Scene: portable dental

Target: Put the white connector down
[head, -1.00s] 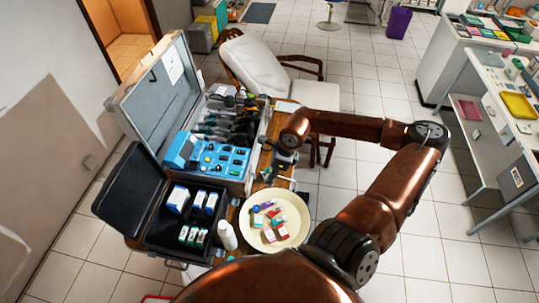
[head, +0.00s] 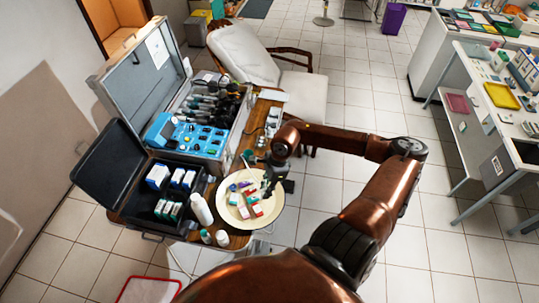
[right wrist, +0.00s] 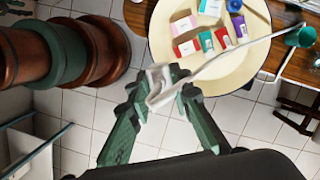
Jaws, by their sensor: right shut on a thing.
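The white connector (right wrist: 158,84) is between the fingertips of my right gripper (right wrist: 160,95) in the right wrist view. A thin pale cable or strip runs from it to the upper right, across the cream dish. In the head view, my right gripper (head: 271,181) hangs at the far right edge of the dish and hides the connector. In the wrist view, bare floor shows below the gripper, and the dish rim is just beyond the fingertips. I cannot tell its height. My left gripper is not in view.
The round cream dish (head: 268,211) holds several small boxes and stands on the wooden table (head: 237,241). An open grey case (head: 128,97) with a blue unit (head: 188,135), a black case (head: 105,172) and white bottles (head: 200,209) are to the left. A chair (head: 300,95) stands behind.

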